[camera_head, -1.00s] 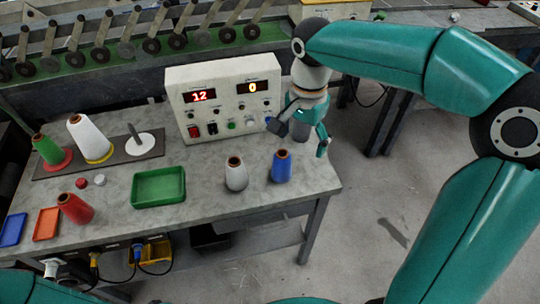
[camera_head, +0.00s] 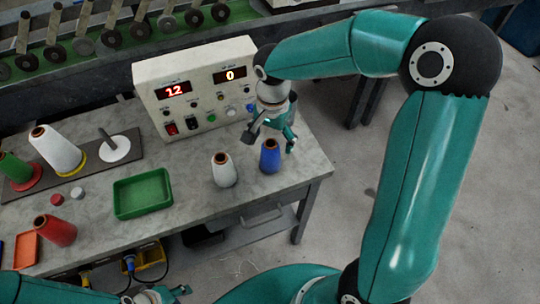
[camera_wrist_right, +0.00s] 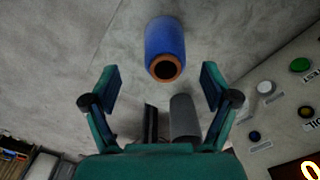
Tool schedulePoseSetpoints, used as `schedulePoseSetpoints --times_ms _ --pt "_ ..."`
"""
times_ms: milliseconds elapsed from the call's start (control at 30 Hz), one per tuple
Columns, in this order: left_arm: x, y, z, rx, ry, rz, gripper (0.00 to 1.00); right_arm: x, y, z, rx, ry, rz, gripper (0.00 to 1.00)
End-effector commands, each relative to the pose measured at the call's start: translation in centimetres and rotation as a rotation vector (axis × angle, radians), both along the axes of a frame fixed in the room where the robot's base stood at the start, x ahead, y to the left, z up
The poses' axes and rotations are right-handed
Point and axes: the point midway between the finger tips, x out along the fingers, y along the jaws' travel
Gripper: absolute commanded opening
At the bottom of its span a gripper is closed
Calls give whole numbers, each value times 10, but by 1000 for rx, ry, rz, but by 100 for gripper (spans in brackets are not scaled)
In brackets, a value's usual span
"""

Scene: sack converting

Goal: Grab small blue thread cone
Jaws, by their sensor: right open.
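The small blue thread cone (camera_head: 270,158) stands upright near the right end of the grey table. My right gripper (camera_head: 268,143) is open, with its fingers spread just behind and above the cone's top. In the right wrist view, the blue cone (camera_wrist_right: 166,40) lies ahead of the open fingers of the right gripper (camera_wrist_right: 159,82), roughly centred between them, with its brown core end facing the gripper. No contact is visible. My left gripper (camera_head: 166,294) shows partly at the bottom edge; its jaw state is unclear.
A white cone (camera_head: 224,170) stands close to the left of the blue one. A control box (camera_head: 200,88) stands behind, left of my right gripper. A green tray (camera_head: 143,194) and red cone (camera_head: 55,231) are farther left. The table's right edge is near.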

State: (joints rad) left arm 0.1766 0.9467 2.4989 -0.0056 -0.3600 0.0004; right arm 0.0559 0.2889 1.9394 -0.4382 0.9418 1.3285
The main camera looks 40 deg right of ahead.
Motion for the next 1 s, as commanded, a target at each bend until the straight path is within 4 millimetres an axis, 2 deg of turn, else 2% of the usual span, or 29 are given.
schedulePoseSetpoints --times_ms 267,600,867,1000 --pt "0 0 4 0 0 0 40 1 1 -18 1 3 1 86" --pt "0 0 12 0 0 0 40 7 1 -60 2 1 2 86" --pt "0 0 12 0 0 0 40 8 1 -63 1 0 2 86" --pt "0 0 12 0 0 0 40 8 1 -62 1 0 2 62"
